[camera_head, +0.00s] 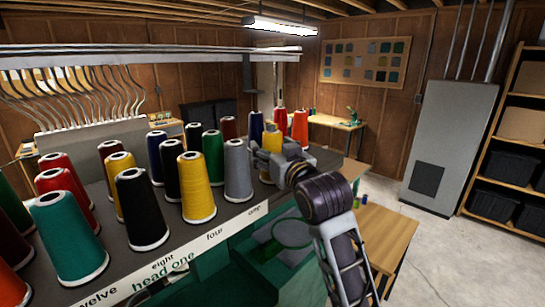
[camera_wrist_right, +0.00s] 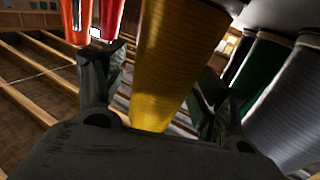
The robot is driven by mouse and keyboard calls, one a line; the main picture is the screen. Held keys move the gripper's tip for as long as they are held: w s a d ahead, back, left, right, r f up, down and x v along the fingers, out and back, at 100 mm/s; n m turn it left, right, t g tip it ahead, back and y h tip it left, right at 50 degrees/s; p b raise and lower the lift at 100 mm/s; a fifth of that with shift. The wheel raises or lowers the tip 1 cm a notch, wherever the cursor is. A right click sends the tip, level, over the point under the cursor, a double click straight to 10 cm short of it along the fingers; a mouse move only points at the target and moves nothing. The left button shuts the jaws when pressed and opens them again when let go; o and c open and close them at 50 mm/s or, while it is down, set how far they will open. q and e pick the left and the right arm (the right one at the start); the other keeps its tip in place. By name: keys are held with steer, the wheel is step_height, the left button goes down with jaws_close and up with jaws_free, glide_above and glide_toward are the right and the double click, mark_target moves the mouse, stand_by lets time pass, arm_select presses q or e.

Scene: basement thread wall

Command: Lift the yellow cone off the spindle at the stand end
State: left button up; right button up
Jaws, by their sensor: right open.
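The yellow cone (camera_head: 271,142) stands at the far right end of the thread stand, partly hidden behind my right gripper (camera_head: 268,157). In the right wrist view the yellow cone (camera_wrist_right: 172,58) fills the middle, between the two fingers of my right gripper (camera_wrist_right: 160,92). The fingers are open, one on each side of it; I cannot tell whether either touches it. The spindle is hidden inside the cone. My left gripper is not in view.
A grey cone (camera_head: 238,171) stands close to the left of the gripper. Red (camera_head: 281,120) and orange (camera_head: 300,128) cones stand just behind. Several more cones fill the stand (camera_head: 232,218) to the left. A wooden table (camera_head: 385,235) is at the right, with open floor beyond.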

mark_target(273, 124)
steer(key=shift+c, duration=0.5)
steer(key=c, duration=1.1)
steer(key=shift+r, duration=0.2)
steer(key=shift+r+b, duration=0.7)
steer(key=shift+r, duration=4.1)
